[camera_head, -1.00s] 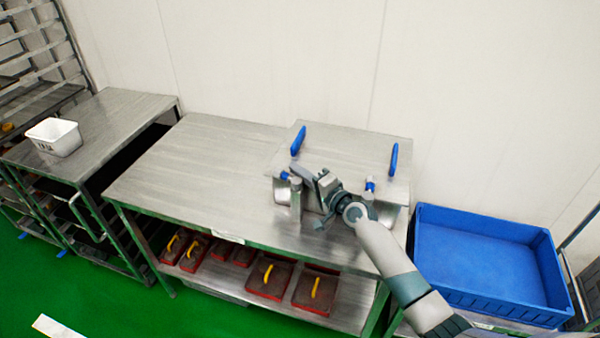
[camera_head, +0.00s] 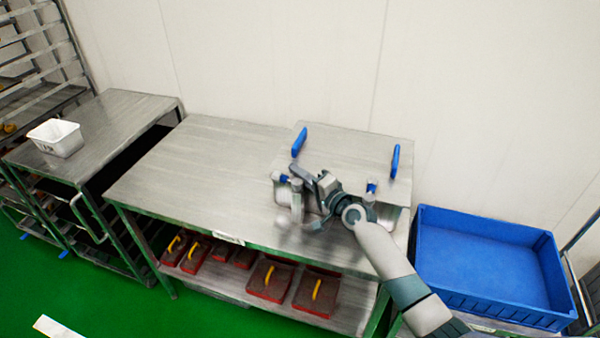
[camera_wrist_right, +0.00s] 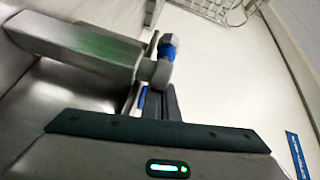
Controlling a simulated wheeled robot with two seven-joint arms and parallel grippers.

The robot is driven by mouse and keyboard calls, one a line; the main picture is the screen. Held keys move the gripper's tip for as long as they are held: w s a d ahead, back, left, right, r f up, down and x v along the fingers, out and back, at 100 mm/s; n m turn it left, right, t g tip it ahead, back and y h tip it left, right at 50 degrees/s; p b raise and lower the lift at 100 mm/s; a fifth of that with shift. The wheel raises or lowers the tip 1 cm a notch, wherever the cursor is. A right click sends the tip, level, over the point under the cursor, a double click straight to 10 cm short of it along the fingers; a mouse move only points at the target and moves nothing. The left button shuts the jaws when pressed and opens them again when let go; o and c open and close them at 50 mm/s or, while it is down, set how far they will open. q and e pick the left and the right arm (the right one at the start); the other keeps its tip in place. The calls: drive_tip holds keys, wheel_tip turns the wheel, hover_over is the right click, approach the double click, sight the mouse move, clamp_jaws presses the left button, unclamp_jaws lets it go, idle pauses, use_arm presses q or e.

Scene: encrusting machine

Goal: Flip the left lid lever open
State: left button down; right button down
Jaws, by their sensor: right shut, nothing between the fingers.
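The machine's lid (camera_head: 350,160) is a flat steel plate with two upright blue handles, at the right end of the steel table. The left lid lever (camera_head: 282,178) has a blue collar and sits at the lid's front left corner, beside a grey upright post (camera_head: 297,202). In the right wrist view the lever's blue collar (camera_wrist_right: 168,50) shows just beyond my fingers. My right gripper (camera_head: 297,171) is shut and empty, close to the lever and post; contact cannot be told. It also shows in the wrist view (camera_wrist_right: 172,100). My left gripper is out of view.
The right lever (camera_head: 371,187) is partly behind my right arm. A blue crate (camera_head: 490,312) stands to the right. The table's left part (camera_head: 190,165) is clear. Red trays with yellow handles (camera_head: 268,280) lie on the lower shelf. A white tub (camera_head: 57,138) stands far left.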

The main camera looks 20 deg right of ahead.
drive_tip(key=shift+s+a+f, duration=0.3)
drive_tip(key=shift+a+f, duration=0.05)
drive_tip(key=shift+a, duration=0.3)
drive_tip(key=d+b+v, duration=0.1)
drive_tip(key=b+v, duration=0.2)
drive_tip(key=v, duration=1.4)
drive_tip(key=shift+r, duration=0.4)
drive_tip(key=shift+w+d, duration=0.1)
drive_tip(key=shift+d, duration=0.05)
